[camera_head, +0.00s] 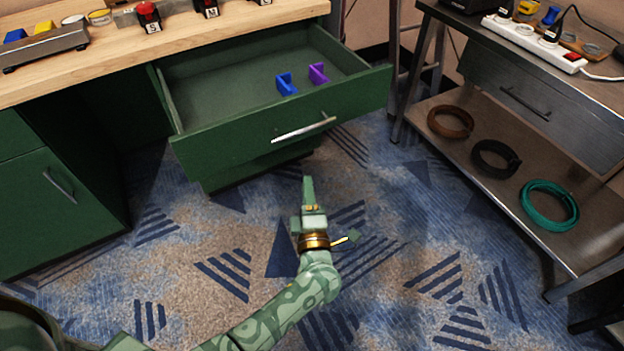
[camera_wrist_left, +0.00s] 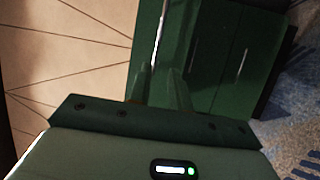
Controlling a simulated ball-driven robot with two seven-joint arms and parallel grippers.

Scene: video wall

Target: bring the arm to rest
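My left arm (camera_head: 280,306) reaches in from the bottom left of the head view, over the carpet. My left gripper (camera_head: 307,190) points toward the front of the open green drawer (camera_head: 225,149), short of its silver handle (camera_head: 304,129) in the picture. In the left wrist view two fingers of the gripper (camera_wrist_left: 159,88) stand apart with a gap between them. Nothing shows between them but the background, with a silver bar handle (camera_wrist_left: 161,35) beyond. My right gripper is not in view.
The drawer holds a blue piece (camera_head: 286,85) and a purple piece (camera_head: 318,74). A wooden worktop (camera_head: 200,40) lies above it. On the right, a metal bench has a lower shelf (camera_head: 500,183) with coiled cables and a power strip (camera_head: 533,42) on top. Carpet between is clear.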

